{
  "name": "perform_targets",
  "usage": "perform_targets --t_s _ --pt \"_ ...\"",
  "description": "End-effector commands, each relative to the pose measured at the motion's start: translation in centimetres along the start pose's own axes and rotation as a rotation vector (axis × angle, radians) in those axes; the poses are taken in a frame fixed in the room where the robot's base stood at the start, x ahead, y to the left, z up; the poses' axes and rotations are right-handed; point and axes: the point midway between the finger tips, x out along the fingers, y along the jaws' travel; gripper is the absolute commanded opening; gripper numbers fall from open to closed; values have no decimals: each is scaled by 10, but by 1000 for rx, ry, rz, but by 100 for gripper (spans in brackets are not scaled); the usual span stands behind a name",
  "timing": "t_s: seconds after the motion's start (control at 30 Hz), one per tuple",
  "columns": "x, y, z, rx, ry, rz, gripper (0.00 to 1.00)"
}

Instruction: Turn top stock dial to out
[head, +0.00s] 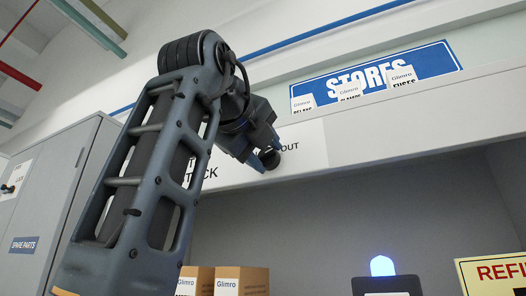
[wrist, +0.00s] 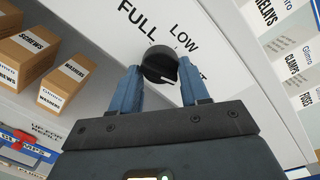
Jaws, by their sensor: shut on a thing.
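The top stock dial is a round black knob (wrist: 160,64) on a white label plate. In the wrist view the words FULL and LOW show above it, and a third word to its right is mostly hidden by a finger. In the head view the knob (head: 271,159) is partly covered by my gripper (head: 264,156), with OUT (head: 289,147) printed to its right. My gripper (wrist: 166,88) has its two blue fingers on either side of the knob, shut on it. A light mark shows on the knob's face.
The plate is on the front of a white shelf beam (head: 400,155). Boxes marked SCREWS (wrist: 26,48) and WASHERS (wrist: 64,85) show left in the wrist view. A blue STORES sign (head: 440,62) is above. A grey cabinet (head: 50,190) stands left, and a blue lamp (head: 382,266) is below.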

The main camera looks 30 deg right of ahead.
Motion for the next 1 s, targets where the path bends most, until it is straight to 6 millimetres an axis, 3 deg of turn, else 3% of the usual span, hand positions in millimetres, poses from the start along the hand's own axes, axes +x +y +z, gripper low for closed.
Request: perform_targets --t_s 0.4,0.43,0.6,0.67,1.0 --pt "0 0 0 10 0 1 15" --pt "0 0 0 10 0 1 47" --pt "0 0 0 9 0 1 64" --pt "0 0 0 8 0 1 69" --pt "1 -1 -1 8 0 0 70"
